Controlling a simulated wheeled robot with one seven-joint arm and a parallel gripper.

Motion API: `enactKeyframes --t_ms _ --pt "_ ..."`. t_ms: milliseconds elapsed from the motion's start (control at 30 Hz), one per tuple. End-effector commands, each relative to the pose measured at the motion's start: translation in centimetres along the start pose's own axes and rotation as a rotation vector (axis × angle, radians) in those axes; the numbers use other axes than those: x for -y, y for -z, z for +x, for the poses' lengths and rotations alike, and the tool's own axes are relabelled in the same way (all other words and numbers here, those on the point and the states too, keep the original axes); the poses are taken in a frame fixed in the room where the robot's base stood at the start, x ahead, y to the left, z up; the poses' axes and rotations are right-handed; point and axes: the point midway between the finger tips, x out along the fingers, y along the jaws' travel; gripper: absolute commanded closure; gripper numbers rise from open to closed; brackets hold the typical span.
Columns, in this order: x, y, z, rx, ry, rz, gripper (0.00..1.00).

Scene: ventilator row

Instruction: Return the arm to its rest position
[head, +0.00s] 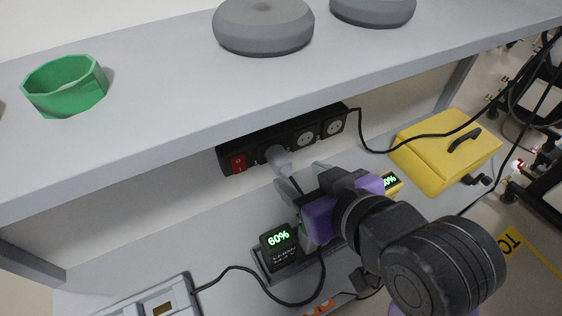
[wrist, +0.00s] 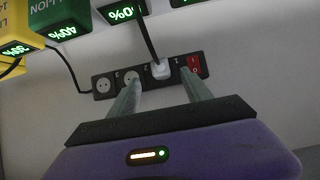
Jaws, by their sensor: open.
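My gripper (head: 299,172) is open in front of a black power strip (head: 318,128) under the shelf; its arm comes in from the lower right in the head view. A pale plug (head: 277,158) sits in the strip beside the red switch. In the wrist view the plug (wrist: 160,69) appears between the fingertips, with its cord running upward. I cannot tell the exact gap between fingertips and plug.
A grey shelf (head: 160,140) overhangs the strip, carrying a green ring (head: 66,86) and grey discs (head: 263,25). A battery reading 60% (head: 280,246) stands below my gripper. A yellow case (head: 445,150) is at right. Black cables (head: 235,269) cross the lower surface.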

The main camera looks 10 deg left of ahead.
Motion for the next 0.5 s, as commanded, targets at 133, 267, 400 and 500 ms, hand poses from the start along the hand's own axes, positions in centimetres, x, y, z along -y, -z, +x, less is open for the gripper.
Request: enactKeyframes --t_ms 133,267,400,500 --pt "0.0 0.0 -1.0 -0.001 0.0 0.0 0.43" --pt "0.0 0.3 -1.2 -0.011 -0.001 0.002 0.43" --pt "-0.5 2.7 -1.3 -0.113 -0.018 0.01 0.43" --pt "-1.5 5.7 -1.9 -0.246 -0.052 0.024 0.43"
